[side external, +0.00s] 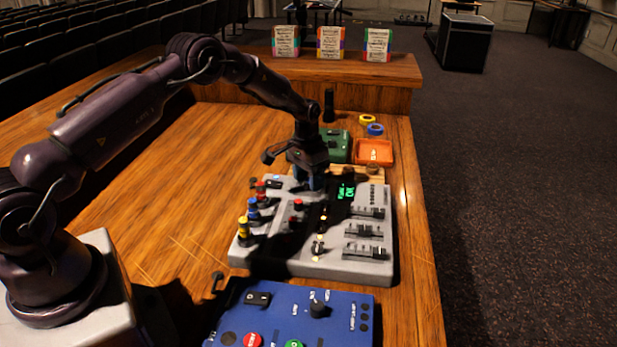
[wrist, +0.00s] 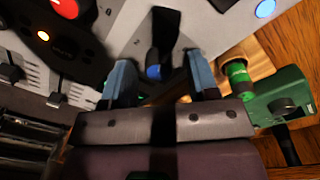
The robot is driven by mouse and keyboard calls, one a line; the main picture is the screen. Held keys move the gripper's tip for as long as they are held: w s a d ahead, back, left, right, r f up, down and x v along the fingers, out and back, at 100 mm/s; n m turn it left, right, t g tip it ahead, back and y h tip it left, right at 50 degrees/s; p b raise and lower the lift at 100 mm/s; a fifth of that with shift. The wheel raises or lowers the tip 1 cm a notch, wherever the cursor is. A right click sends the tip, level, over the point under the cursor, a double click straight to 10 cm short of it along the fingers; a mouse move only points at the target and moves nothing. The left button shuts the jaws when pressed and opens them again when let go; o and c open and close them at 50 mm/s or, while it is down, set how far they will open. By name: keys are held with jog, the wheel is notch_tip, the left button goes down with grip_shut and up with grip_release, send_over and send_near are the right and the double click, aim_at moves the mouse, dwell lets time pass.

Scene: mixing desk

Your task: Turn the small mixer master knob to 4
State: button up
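The grey mixer (side external: 290,257) lies on the wooden desk, with coloured plugs at its left, sliders at its right and a small green display (side external: 347,192). My gripper (side external: 312,186) points down at the mixer's far edge. In the wrist view my gripper (wrist: 161,82) is open, its two blue-grey fingers apart. A black bar-shaped part with a blue end (wrist: 164,32) shows between and just beyond the fingers; I see no clear contact. I cannot tell whether it is the master knob, nor read its setting. The gripper hides part of the panel in the side view.
A blue box (side external: 342,328) with knobs and buttons sits nearer the camera. A green box (side external: 337,146), an orange tray (side external: 388,153), tape rolls (side external: 374,129) and a black upright object (side external: 329,105) stand beyond the mixer. The desk left of the mixer is clear.

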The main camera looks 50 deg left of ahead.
aim_at(300, 192)
jog(key=shift+r, duration=0.1)
notch_tip(300, 192, up, 13)
jog(key=shift+a, duration=0.3)
dwell(0.4)
jog(key=s+d+r+t, duration=0.2)
jog(key=s+d+r, duration=0.3)
jog(key=s, duration=0.5)
jog(key=s+d+r+t, duration=0.1)
jog(key=s+d+r, duration=0.3)
jog(key=s, duration=0.7)
jog(key=s+d+r+t, duration=0.2)
jog(key=s+d+r, duration=0.3)
jog(key=s+r, duration=0.3)
jog(key=s, duration=0.3)
jog(key=shift+d+m+t+y, duration=0.3)
jog(key=shift+d+m, duration=0.05)
jog(key=shift+m, duration=0.05)
jog(key=shift+r, duration=0.1)
jog(key=shift+c, duration=0.5)
